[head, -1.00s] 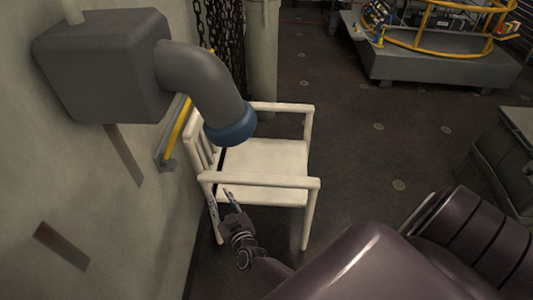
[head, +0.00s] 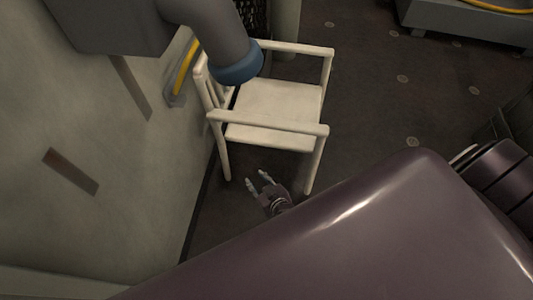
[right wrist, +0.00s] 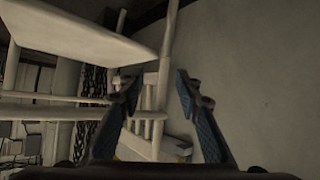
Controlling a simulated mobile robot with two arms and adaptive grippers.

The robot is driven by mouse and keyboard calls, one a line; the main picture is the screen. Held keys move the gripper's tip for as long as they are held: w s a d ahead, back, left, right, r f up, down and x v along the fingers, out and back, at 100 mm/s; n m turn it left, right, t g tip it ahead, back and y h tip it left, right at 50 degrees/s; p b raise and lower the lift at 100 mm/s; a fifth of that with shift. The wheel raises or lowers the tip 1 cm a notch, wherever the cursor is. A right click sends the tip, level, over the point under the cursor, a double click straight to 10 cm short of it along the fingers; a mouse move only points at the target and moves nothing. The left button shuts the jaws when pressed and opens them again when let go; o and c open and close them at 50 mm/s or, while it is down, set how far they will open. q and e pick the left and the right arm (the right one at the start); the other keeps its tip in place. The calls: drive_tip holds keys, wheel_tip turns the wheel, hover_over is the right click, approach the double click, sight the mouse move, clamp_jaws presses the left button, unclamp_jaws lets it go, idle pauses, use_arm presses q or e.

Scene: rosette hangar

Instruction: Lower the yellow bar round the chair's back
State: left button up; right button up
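The white chair (head: 275,100) stands upright by the left wall, its slatted back (head: 207,92) towards that wall. The yellow bar (head: 184,68) slants up along the wall behind the chair back, from a grey bracket (head: 176,98). The grey pipe hides part of it. My right gripper (head: 257,178) is open and empty, below the chair's near armrest (head: 270,123) in the picture. In the right wrist view the fingers (right wrist: 157,80) are apart, with the chair's slats (right wrist: 150,125) showing beyond them. My left gripper is not in view.
A grey pipe (head: 215,35) with a blue end collar (head: 238,69) hangs over the chair's back corner. The pale wall (head: 90,130) closes the left side. A grey platform (head: 470,22) stands at the far right. The floor right of the chair is clear.

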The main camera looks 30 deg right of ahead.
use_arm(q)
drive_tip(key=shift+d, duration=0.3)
use_arm(e)
drive_tip(key=shift+s+d+f+g, duration=0.2)
drive_tip(key=shift+s+f, duration=0.25)
drive_tip(key=shift+s, duration=0.15)
drive_tip(key=shift+s+d+f+g, duration=0.1)
drive_tip(key=shift+s+d+f, duration=0.05)
drive_tip(key=shift+s+f, duration=0.35)
